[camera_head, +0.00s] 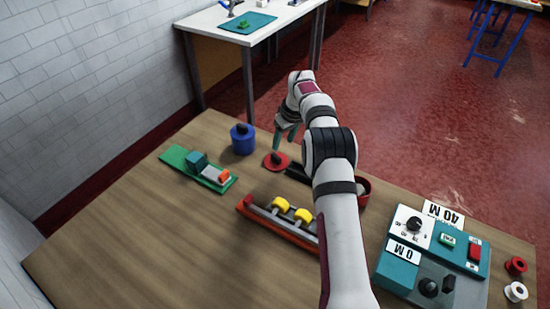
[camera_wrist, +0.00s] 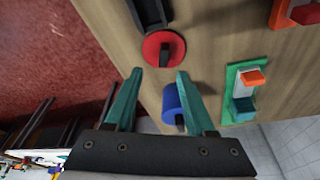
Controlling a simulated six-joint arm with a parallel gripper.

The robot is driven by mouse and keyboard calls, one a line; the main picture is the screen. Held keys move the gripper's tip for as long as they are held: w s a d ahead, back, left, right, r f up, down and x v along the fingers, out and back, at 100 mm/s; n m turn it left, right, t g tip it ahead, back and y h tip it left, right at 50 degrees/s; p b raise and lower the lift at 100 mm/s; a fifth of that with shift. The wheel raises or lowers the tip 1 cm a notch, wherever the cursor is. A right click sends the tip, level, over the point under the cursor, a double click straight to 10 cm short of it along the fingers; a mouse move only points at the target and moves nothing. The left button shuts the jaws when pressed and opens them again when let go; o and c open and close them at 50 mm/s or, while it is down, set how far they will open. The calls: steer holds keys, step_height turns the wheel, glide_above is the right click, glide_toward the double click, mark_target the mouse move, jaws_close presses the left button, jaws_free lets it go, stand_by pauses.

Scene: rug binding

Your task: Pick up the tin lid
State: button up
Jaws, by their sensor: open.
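The tin lid appears to be a flat red disc with a dark raised grip across its top. It lies on the wooden table near its far edge in the head view (camera_head: 268,164) and just beyond my fingertips in the wrist view (camera_wrist: 152,44). My gripper (camera_head: 284,143) is above the table, close to the lid. Its two teal fingers are apart and empty in the wrist view (camera_wrist: 160,73). I cannot tell the exact height of the fingertips above the lid.
A green board (camera_head: 176,156) holds blocks. A red rack (camera_head: 268,223) carries yellow rollers. A red round container (camera_head: 366,191) is partly hidden by my arm. A teal control box (camera_head: 394,272) stands at right.

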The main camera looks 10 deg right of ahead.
mark_target(276, 156)
steer(key=x, duration=0.8)
steer(key=shift+a+f, duration=0.4)
jaws_close()
steer(key=shift+r, duration=0.1)
